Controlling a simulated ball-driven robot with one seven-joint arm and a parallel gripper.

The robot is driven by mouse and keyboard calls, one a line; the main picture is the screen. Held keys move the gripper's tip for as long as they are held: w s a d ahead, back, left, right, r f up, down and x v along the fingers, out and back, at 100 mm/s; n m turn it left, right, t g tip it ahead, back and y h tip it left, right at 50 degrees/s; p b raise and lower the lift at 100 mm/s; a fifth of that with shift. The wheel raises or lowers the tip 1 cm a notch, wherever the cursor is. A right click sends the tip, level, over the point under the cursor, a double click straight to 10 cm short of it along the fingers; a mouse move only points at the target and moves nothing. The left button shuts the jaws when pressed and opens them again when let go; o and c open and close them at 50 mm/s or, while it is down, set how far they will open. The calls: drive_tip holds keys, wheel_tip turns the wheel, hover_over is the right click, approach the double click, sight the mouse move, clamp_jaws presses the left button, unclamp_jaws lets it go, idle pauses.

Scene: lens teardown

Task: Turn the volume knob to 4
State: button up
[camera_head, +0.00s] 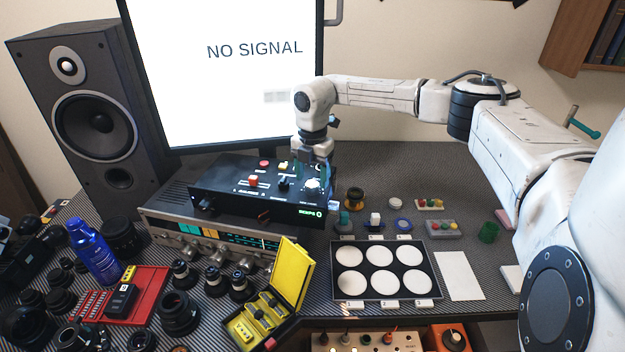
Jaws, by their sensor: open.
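A black control box (225,196) sits on top of a silver receiver. On its sloped top are a red button (264,164), a yellow button (284,165), a red-orange control (253,180), a black knob (284,183) and a pale round knob (312,184). Their labels are too small to read, so I cannot tell which is the volume knob. A green readout (311,212) glows on the box's front right; it seems to end in 0. My gripper (313,171) is open, pointing down just above the pale knob; contact cannot be made out.
The silver receiver (170,228) has several knobs on its front. A monitor (230,75) reading "NO SIGNAL" and a speaker (95,120) stand behind. An open yellow case (292,270) stands in front. A tray (342,270) with white discs lies at right.

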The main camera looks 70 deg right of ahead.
sight(312, 183)
wheel_tip(312, 183, up, 9)
drive_tip(key=b, duration=0.1)
idle(0.7)
